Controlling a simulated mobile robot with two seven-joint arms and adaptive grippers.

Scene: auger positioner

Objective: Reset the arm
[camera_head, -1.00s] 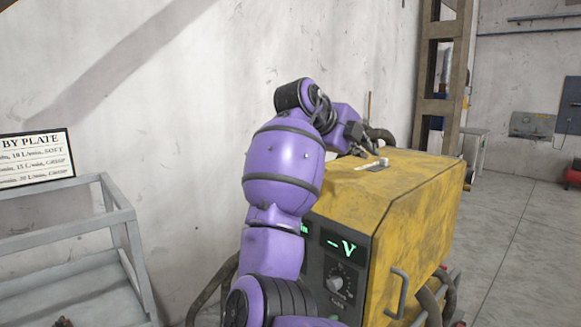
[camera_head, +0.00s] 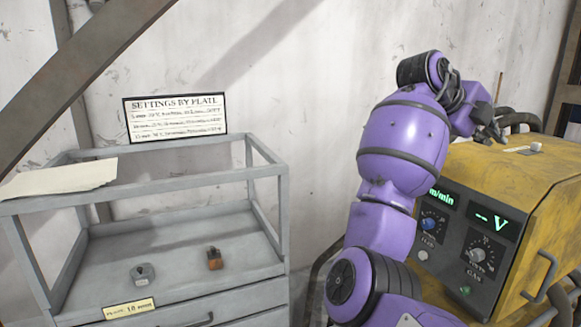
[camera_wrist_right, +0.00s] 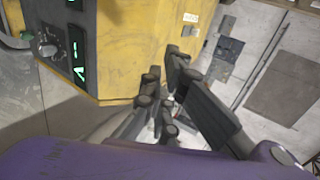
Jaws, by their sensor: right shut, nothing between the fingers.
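My purple right arm rises in front of the yellow machine (camera_head: 555,190) in the head view, its elbow high and its forearm bent away to the right. My right gripper (camera_head: 490,122) is small and partly hidden behind the wrist, close to the machine's top left edge. I cannot tell whether it touches the machine. In the right wrist view the dark fingers of the right gripper (camera_wrist_right: 165,82) are shut with nothing between them, and the machine's yellow side (camera_wrist_right: 145,45) is behind them. My left gripper is in neither view.
A grey cart (camera_head: 190,240) stands left, holding a grey padlock-like item (camera_head: 143,274), an orange-brown one (camera_head: 214,258) and a paper sheet (camera_head: 60,180). A settings sign (camera_head: 175,118) stands behind it.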

